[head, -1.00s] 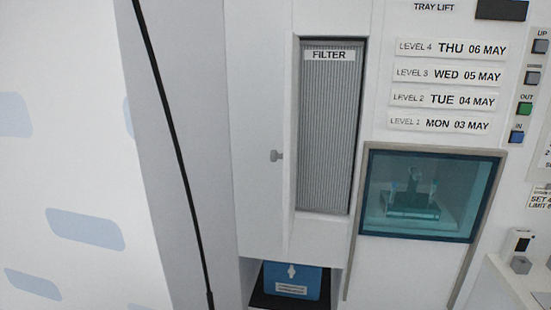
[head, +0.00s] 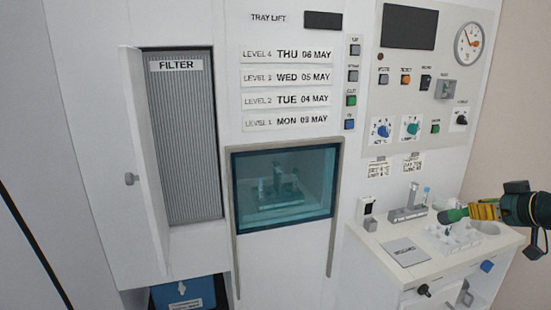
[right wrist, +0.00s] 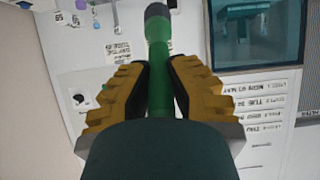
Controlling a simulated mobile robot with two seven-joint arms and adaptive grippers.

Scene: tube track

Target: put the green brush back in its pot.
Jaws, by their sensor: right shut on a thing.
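My right gripper (head: 484,211) has yellow ridged fingers and comes in from the right, above the white counter. It is shut on the green brush (head: 453,216), which points to the left in the head view. In the right wrist view the green brush (right wrist: 158,72) runs between the two yellow fingers of my right gripper (right wrist: 158,88), with its dark end beyond the fingertips. I cannot pick out the brush's pot with certainty among the small things on the counter. My left gripper is out of view.
A white rack (head: 460,240) stands on the counter just below the gripper. A grey stand (head: 408,213) and a flat grey plate (head: 404,252) are to its left. The tray lift window (head: 284,187) and the open filter door (head: 142,170) are further left.

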